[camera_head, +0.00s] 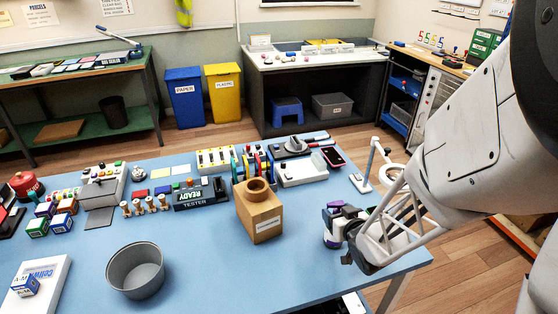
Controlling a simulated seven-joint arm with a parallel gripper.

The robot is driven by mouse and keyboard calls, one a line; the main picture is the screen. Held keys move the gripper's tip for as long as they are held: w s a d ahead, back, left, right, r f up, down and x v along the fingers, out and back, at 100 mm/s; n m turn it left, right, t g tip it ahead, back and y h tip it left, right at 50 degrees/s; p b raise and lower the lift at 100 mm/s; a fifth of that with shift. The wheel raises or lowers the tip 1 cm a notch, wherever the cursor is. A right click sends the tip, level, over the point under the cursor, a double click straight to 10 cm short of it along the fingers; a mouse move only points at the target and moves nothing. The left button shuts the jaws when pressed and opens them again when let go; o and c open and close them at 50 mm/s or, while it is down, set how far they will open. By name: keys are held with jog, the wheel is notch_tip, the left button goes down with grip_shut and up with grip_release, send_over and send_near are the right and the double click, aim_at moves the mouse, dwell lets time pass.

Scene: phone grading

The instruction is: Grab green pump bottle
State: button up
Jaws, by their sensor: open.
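My gripper (343,232) is at the right end of the blue table, low over its right edge, reached by my white arm from the right. Its jaws are open, though the fingers are small and partly hidden in this view. A small white object with purple and dark green parts (330,238) shows right at the fingers. I cannot tell whether it touches them or what it is. I cannot clearly make out a green pump bottle anywhere; one may be hidden behind my gripper or arm.
A wooden box (259,222) with a round top stands left of my gripper. A white stand with a ring (363,180) is behind it. A grey bowl (136,287) sits at front left. Testers and small parts line the back. Clear blue table (215,262) lies between bowl and box.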

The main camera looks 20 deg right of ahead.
dwell(0.3)
grip_shut()
jog(key=shift+r, duration=0.1)
dwell(0.4)
jog(key=shift+r, duration=4.95)
